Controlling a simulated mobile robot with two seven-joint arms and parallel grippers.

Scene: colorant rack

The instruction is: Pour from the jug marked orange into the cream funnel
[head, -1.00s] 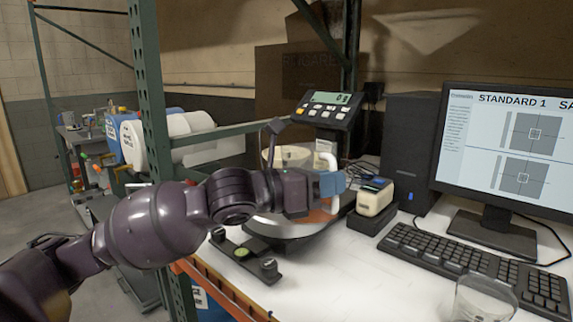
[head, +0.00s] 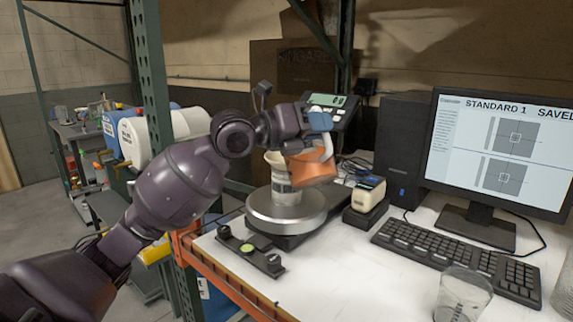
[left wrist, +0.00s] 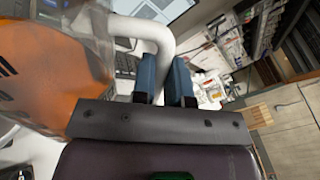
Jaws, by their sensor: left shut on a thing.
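My right gripper is out of view.
The scale display (head: 330,108) stands behind the jug. A small cream-topped device (head: 368,192), keyboard (head: 450,258) and monitor (head: 500,150) are to the right. A clear beaker (head: 462,295) stands front right. A green rack post (head: 150,110) rises behind my left arm.

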